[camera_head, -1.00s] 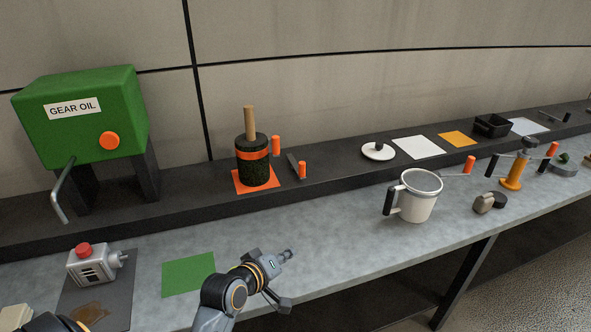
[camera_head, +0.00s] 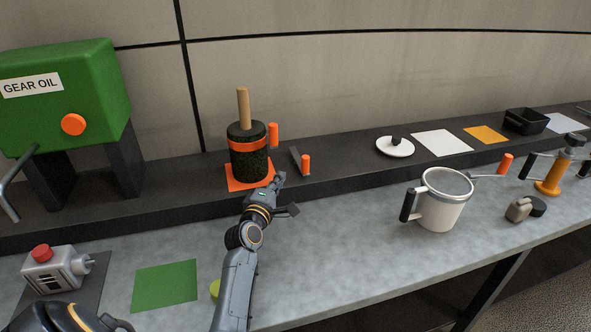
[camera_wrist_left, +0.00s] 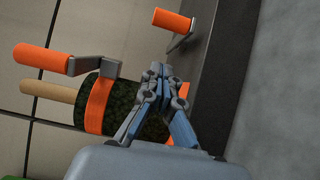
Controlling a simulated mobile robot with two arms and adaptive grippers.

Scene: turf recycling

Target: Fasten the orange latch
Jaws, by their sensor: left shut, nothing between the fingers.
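A dark cylinder (camera_head: 248,166) with speckled green turf-like sides stands upright on an orange mat (camera_head: 237,184) on the raised shelf. A wooden rod (camera_head: 243,108) rises from its top. An orange band circles it, and an orange latch handle (camera_head: 273,135) stands upright at its right side; both show in the left wrist view, where the handle (camera_wrist_left: 43,60) is at upper left. My left gripper (camera_head: 280,180) is shut and empty at the shelf's front, just right of the cylinder's base. In the wrist view its tips (camera_wrist_left: 163,72) partly hide the cylinder.
A short dark lever with an orange grip (camera_head: 305,164) stands close to the right of my left gripper. A green gear oil tank (camera_head: 65,95) is at left, a white mug (camera_head: 441,202) at right. The shelf's front edge steps down to the grey table.

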